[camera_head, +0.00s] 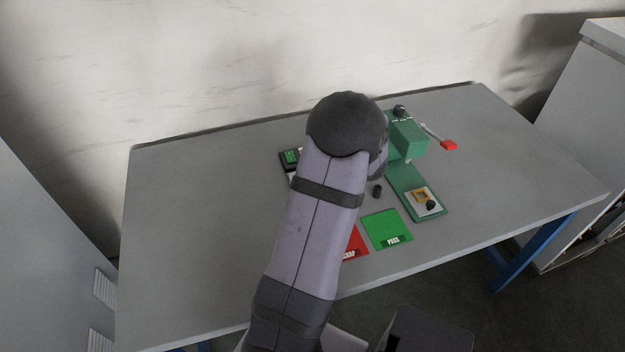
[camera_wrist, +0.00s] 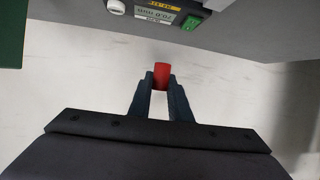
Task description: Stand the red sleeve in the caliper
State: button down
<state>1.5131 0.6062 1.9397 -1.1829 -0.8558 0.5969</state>
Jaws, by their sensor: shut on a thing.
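The red sleeve (camera_wrist: 162,72) is between the fingertips of my gripper (camera_wrist: 161,84) in the wrist view. My gripper is shut on it, and the sleeve sticks out past the fingertips. It is held clear of any surface, with the pale wall behind it. What looks like the caliper is a dark device with a numeric display (camera_wrist: 155,14) at the top of the wrist view, apart from the sleeve. In the head view its green-lit end (camera_head: 290,157) shows left of my arm. My arm hides the rest of it, the gripper and the sleeve there.
A green press (camera_head: 407,138) with a red-tipped lever (camera_head: 448,145) stands right of my arm. A green PASS mat (camera_head: 386,230) and a partly hidden red SCRAP mat (camera_head: 355,243) lie near the front. A small black piece (camera_head: 377,191) stands between. The table's left side is clear.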

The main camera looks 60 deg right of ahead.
jog(key=shift+w+a+f+n+t+y, duration=0.15)
jog(key=shift+w+a+f+n+y, duration=0.1)
jog(key=shift+a+f, duration=0.4)
jog(key=shift+w+a+f+n+t+y, duration=0.15)
jog(key=shift+w+a+f, duration=0.05)
jog(key=shift+a+f, duration=0.35)
jog(key=shift+d+f+p, duration=0.1)
jog(key=shift+f+p, duration=0.35)
jog(key=shift+f, duration=4.6)
jog(key=shift+f, duration=0.2)
jog(key=c, duration=1.9)
grip_release()
jog(key=shift+r, duration=0.1)
